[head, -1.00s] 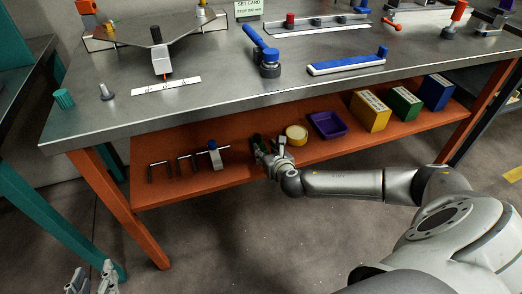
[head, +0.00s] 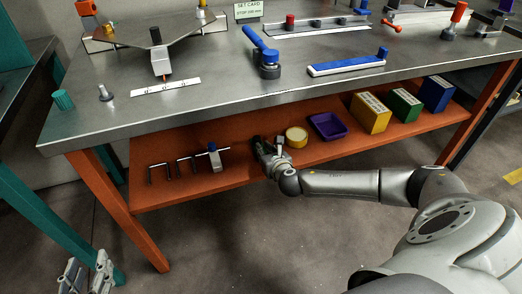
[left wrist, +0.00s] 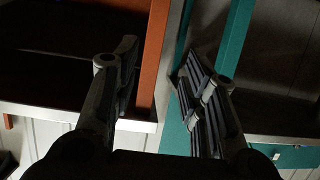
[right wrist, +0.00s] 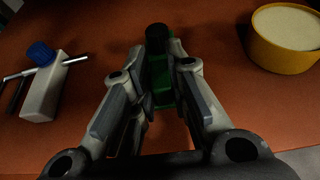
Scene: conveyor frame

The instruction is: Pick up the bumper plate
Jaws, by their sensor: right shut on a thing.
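In the head view my right gripper (head: 268,147) is at the front of the orange shelf (head: 230,178), under the steel table. I cannot tell whether the piece touches the shelf. My left gripper (head: 86,274) is open and empty at the bottom left; its spread fingers also show in the left wrist view (left wrist: 158,75).
The steel tabletop (head: 215,107) overhangs the shelf. An orange leg (head: 120,215) stands at left.

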